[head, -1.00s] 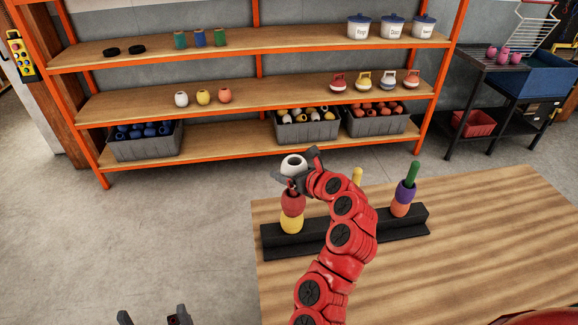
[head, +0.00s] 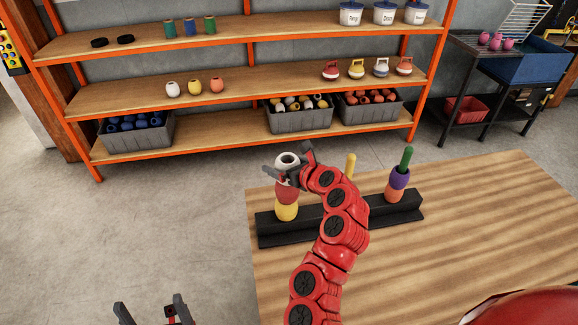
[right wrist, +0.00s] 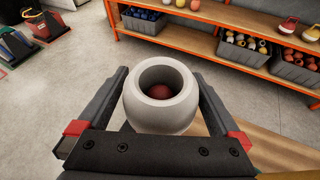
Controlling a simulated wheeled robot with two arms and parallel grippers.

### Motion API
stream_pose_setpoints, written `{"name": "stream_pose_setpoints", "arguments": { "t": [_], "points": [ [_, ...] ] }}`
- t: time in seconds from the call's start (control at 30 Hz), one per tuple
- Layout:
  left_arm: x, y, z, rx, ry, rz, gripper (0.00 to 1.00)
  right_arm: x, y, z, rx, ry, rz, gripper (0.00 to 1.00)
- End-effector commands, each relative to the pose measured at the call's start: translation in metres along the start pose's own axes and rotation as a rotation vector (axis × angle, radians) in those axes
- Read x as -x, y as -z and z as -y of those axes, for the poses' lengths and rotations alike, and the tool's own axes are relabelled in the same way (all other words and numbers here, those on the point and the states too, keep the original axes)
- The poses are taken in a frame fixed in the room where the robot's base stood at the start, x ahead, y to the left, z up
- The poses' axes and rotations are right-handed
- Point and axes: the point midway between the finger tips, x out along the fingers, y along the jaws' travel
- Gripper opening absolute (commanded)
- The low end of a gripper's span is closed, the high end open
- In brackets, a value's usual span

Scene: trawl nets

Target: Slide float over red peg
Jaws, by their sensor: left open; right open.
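A black stand (head: 330,212) on the wooden table holds the pegs. At its left end a yellow float (head: 286,210) is lowest, a red float (head: 288,192) is above it, and a white float (head: 288,160) is on top. The red peg (right wrist: 160,91) shows as a rounded red tip inside the white float's hole in the right wrist view. My right gripper (right wrist: 160,98) is open, with its fingers on either side of the white float (right wrist: 160,122) and small gaps showing. My left gripper (head: 151,308) is open and empty, low at the left, off the table.
A yellow peg (head: 350,164) stands in the middle of the stand, partly behind my right arm. A green peg (head: 407,157) carries purple and orange floats at right. The shelf rack (head: 240,141) behind holds bins and floats. The table's right side is clear.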

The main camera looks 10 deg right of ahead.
Motion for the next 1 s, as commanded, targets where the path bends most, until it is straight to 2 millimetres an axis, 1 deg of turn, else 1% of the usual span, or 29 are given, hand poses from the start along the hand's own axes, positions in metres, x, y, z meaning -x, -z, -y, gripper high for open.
{"name": "stream_pose_setpoints", "arguments": {
  "t": [0.17,0.37,0.6,0.7,0.8,0.9,1.0],
  "points": [
    [-0.014,0.002,0.001,0.000,0.000,0.000,1.00,0.017,-0.004,-0.001,-0.003,0.000,0.000,1.00],
    [-0.042,0.007,0.002,0.000,0.000,0.000,1.00,0.062,-0.007,0.001,-0.005,0.006,0.001,1.00],
    [-0.075,0.013,0.004,0.000,0.000,0.000,1.00,0.122,-0.006,0.000,-0.005,0.005,0.000,1.00],
    [-0.100,0.017,0.005,0.000,0.000,0.000,1.00,0.136,-0.009,0.000,-0.005,0.001,-0.004,1.00],
    [-0.117,0.020,0.006,0.000,0.000,0.000,1.00,0.150,-0.008,-0.001,-0.005,0.002,-0.003,1.00],
    [-0.131,0.022,0.006,0.000,0.000,0.000,1.00,0.160,-0.006,0.000,-0.004,0.001,-0.003,1.00],
    [-0.140,0.024,0.007,0.000,0.000,0.000,1.00,0.167,-0.004,0.000,-0.003,-0.001,-0.003,1.00]
  ]
}}
